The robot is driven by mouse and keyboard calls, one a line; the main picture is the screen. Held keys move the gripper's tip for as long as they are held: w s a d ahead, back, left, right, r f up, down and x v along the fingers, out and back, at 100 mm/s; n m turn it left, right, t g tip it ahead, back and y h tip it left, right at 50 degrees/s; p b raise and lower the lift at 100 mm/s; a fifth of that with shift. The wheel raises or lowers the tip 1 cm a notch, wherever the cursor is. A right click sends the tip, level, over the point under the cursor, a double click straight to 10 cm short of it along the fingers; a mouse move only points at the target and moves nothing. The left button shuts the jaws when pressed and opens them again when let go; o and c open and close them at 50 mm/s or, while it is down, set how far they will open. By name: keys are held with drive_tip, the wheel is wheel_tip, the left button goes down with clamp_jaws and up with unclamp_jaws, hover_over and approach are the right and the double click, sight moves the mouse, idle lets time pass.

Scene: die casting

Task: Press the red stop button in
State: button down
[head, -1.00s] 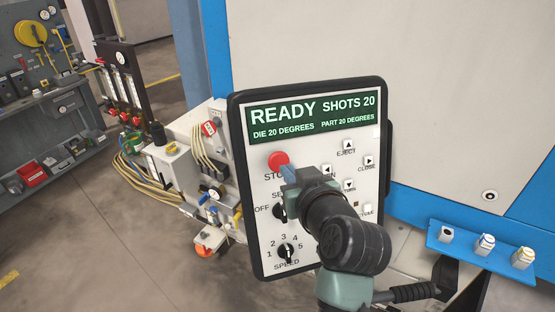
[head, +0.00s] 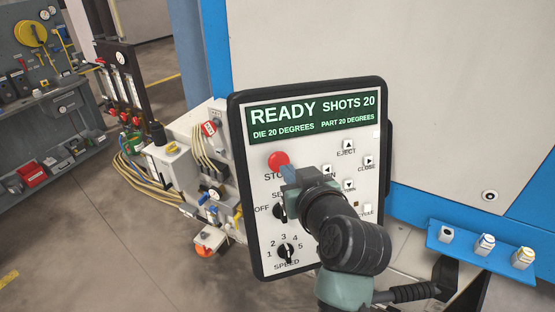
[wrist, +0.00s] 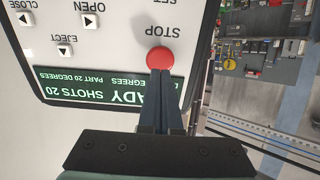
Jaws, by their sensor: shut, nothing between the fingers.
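The red stop button (head: 278,160) is on the upper left of the white control panel (head: 258,235), above the STOP label. In the wrist view, which shows the panel upside down, the red button (wrist: 160,60) sits just beyond my fingertips. My gripper (head: 287,170) is shut and empty, its tips at the lower right edge of the button in the head view. The closed fingers also show in the wrist view (wrist: 161,75), lined up with the button. I cannot tell whether the tips touch it. The panel screen reads READY, SHOTS 20. My gripper and arm hide part of the panel's middle.
Arrow buttons (head: 349,146) are on the panel's right side, and a speed knob (head: 286,252) is low on it. A blue bracket (head: 470,245) with small fittings is at the right. Valves and cables (head: 205,165) are left of the panel.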

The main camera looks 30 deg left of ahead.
sight(280, 162)
drive_tip(key=shift+w+a, duration=0.1)
idle(0.3)
drive_tip(key=shift+b+x, duration=0.75)
drive_tip(key=shift+x, duration=0.8)
drive_tip(key=shift+w+a, duration=0.1)
drive_tip(key=p+v, duration=0.2)
drive_tip(key=v, duration=0.6)
drive_tip(key=shift+p, duration=0.4)
drive_tip(key=shift+f, duration=0.1)
idle(0.5)
